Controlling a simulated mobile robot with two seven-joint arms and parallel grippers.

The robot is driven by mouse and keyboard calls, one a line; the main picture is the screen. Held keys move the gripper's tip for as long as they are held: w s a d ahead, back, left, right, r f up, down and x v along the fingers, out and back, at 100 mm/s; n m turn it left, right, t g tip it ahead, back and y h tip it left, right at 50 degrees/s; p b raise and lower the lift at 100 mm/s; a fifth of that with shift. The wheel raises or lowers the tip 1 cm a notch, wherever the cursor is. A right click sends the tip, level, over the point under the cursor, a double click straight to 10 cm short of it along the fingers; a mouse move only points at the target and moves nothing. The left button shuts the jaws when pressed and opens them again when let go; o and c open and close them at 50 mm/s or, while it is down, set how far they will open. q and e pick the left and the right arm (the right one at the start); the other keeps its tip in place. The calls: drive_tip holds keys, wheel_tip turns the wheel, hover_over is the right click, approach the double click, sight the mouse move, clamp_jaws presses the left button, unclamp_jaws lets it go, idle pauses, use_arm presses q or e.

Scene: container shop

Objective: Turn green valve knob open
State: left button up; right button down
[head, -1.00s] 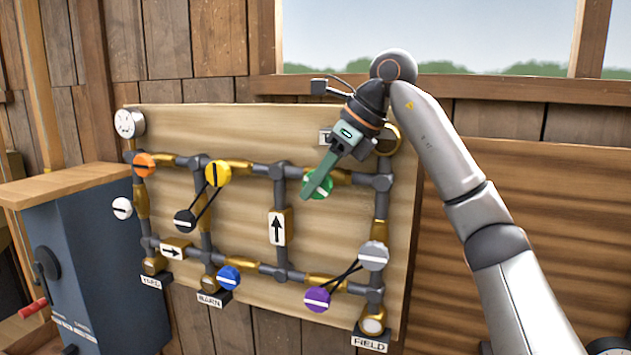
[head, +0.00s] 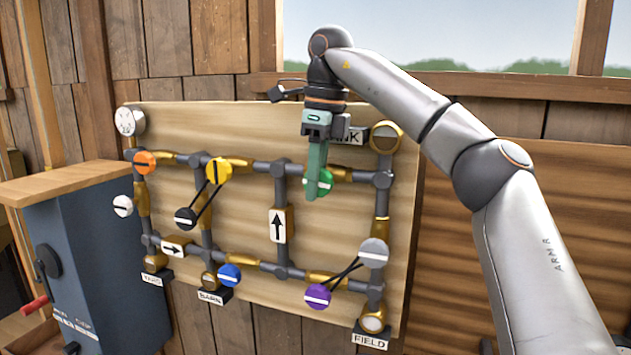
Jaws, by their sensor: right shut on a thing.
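The green valve knob (head: 326,183) sits on the upper pipe run of the board, right of centre, under the TANK label. My right gripper (head: 318,190) reaches down to it from above and is shut on it. The fingers cover the knob's left part, and the visible part of its white mark runs sideways to the right. My left gripper is not in view.
The wooden board (head: 240,125) carries grey and brass pipes with orange (head: 145,162), yellow (head: 218,171), black, white, blue (head: 229,276), purple (head: 317,297) and grey (head: 374,253) knobs. Rods link yellow to black and grey to purple. A dark blue cabinet (head: 100,260) stands at left.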

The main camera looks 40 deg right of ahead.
drive_tip(key=shift+f+g+h, duration=0.1)
drive_tip(key=shift+g+h, duration=0.2)
drive_tip(key=shift+g, duration=0.4)
drive_tip(key=c, duration=0.8)
unclamp_jaws()
drive_tip(key=shift+o, duration=0.2)
drive_tip(key=shift+a, duration=0.1)
